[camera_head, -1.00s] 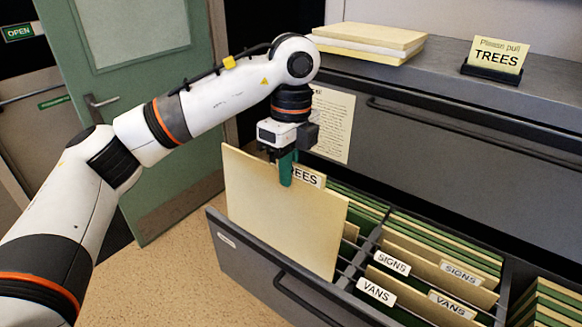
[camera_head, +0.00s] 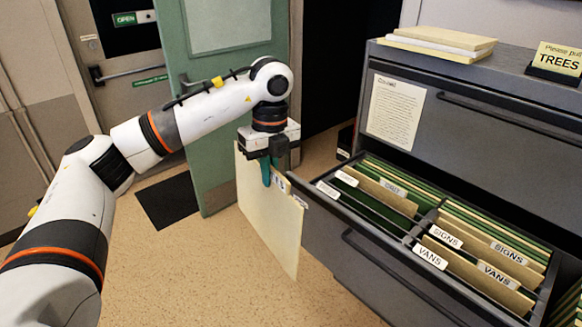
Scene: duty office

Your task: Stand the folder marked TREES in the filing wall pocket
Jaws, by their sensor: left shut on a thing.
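My left gripper (camera_head: 267,172) is shut on the top edge of a cream folder (camera_head: 268,218). The folder hangs upright, clear of the open drawer and to its left, above the floor. Its white tab is mostly hidden behind the green fingertips; only the last letters show, and it read "...REES" a second ago. A card reading "Please pull TREES" (camera_head: 560,60) stands in a black holder on the cabinet top. I see no filing wall pocket in this view. My right gripper is not in view.
The open cabinet drawer (camera_head: 372,262) holds green hangers and folders tabbed SIGNS and VANS. A stack of folders (camera_head: 440,42) lies on the cabinet top. A green door (camera_head: 225,95) stands behind my arm, with a dark mat (camera_head: 178,200) by it. The floor at lower left is clear.

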